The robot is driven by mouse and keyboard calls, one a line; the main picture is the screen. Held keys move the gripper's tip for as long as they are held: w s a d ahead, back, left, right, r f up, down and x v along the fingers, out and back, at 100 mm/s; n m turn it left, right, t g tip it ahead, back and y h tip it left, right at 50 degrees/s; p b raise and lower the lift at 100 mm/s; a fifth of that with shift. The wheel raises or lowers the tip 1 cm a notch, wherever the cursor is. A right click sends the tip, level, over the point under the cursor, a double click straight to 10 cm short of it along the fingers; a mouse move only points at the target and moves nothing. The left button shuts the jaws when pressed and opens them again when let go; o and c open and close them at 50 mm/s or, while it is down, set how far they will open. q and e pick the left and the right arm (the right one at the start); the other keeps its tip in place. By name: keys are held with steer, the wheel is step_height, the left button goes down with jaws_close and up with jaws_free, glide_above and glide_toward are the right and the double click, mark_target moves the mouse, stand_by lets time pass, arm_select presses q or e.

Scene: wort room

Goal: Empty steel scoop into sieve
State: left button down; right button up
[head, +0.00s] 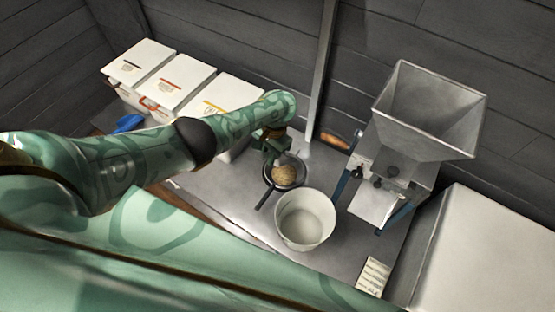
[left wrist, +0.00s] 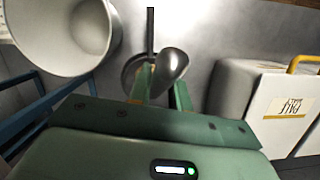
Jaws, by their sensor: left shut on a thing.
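The sieve (head: 268,184) is a dark round pan with a straight handle, on the steel table, with a pale brown heap of grain (head: 285,175) in it. In the left wrist view the sieve (left wrist: 129,71) lies partly behind the steel scoop (left wrist: 173,64). The scoop is shiny, and its bowl is tilted over the sieve. My left gripper (head: 274,144) is above the sieve's far side. In the wrist view its fingers (left wrist: 161,95) are shut on the scoop, whose handle is mostly hidden. The inside of the scoop's bowl cannot be made out. My right gripper is not in view.
A white bucket (head: 304,222) stands right beside the sieve, seemingly empty. A grain mill with a hopper (head: 425,110) is at the right. Several white lidded bins (head: 180,82) and a blue object (head: 128,124) are at the left. A card (head: 373,277) lies near the front.

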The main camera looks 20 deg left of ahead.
arm_select(q)
steer(key=t+p, duration=0.1)
steer(key=p, duration=0.1)
steer(key=r+t+h+p, duration=0.1)
steer(key=t+p, duration=0.1)
steer(key=s+r+t+p, duration=0.1)
steer(key=p, duration=0.2)
steer(key=shift+a+t+h, duration=0.2)
steer(key=shift+t+h, duration=0.1)
steer(key=shift+s+t+p, duration=0.15)
steer(key=shift+t+p, duration=0.2)
steer(key=shift+t, duration=0.15)
steer(key=shift+s+r+t+h, duration=0.15)
steer(key=shift+t+h, duration=0.25)
steer(key=shift+t, duration=0.5)
